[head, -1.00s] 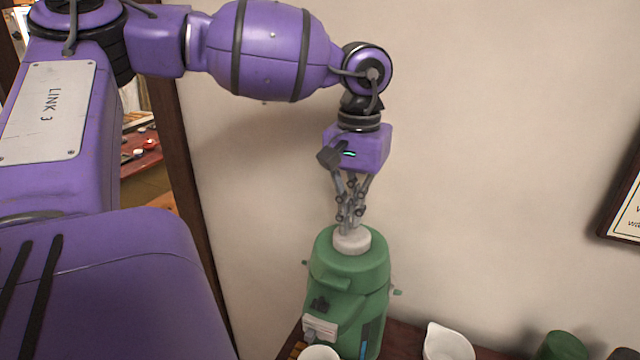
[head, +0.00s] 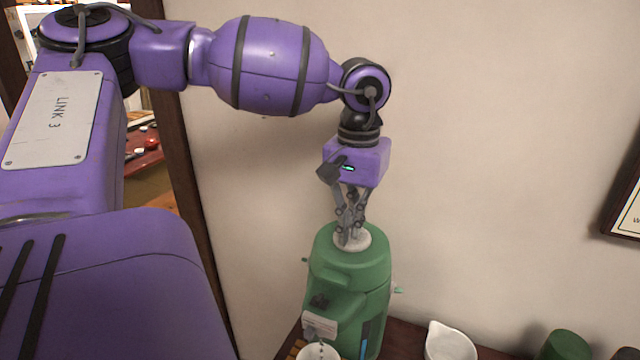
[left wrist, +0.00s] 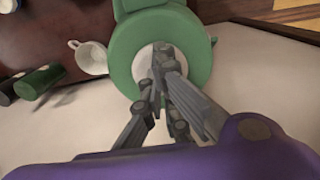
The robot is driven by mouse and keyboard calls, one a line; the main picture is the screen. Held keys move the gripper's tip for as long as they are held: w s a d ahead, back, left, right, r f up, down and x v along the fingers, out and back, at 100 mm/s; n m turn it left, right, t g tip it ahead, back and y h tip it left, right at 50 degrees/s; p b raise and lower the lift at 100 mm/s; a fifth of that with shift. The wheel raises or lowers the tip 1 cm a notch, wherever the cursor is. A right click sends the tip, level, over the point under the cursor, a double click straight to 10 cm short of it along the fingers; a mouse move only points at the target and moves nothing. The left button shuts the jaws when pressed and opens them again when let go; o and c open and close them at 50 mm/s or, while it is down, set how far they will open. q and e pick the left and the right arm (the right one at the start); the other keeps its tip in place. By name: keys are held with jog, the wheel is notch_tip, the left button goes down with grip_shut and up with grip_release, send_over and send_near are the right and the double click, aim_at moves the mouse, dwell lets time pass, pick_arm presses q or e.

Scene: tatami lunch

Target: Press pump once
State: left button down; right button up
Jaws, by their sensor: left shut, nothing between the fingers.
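A green pump dispenser (head: 345,285) stands upright against the wall, with a round white pump button (head: 362,239) on its top. My left gripper (head: 349,238) points straight down with its fingers closed and empty, its tips on the button. The button looks pushed down nearly level with the green top. In the left wrist view, the green ring of the dispenser top (left wrist: 122,52) surrounds the white button (left wrist: 146,62), partly hidden by the fingers. A white cup (head: 318,353) is under the spout, with dark specks showing at it. My right gripper is not in view.
A white pouring cup (head: 448,343) and a dark green cylinder (head: 563,346) stand on the dark wooden surface right of the dispenser. A framed sign (head: 625,205) hangs on the wall at right. The wall is close behind the dispenser.

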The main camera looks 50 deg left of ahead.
pick_arm(q)
jog(key=shift+s+f, duration=0.1)
jog(key=shift+f, duration=0.35)
jog(key=shift+r, duration=1.9)
jog(key=shift+r+p, duration=0.1)
jog(key=shift+p, duration=0.2)
notch_tip(320, 180, up, 6)
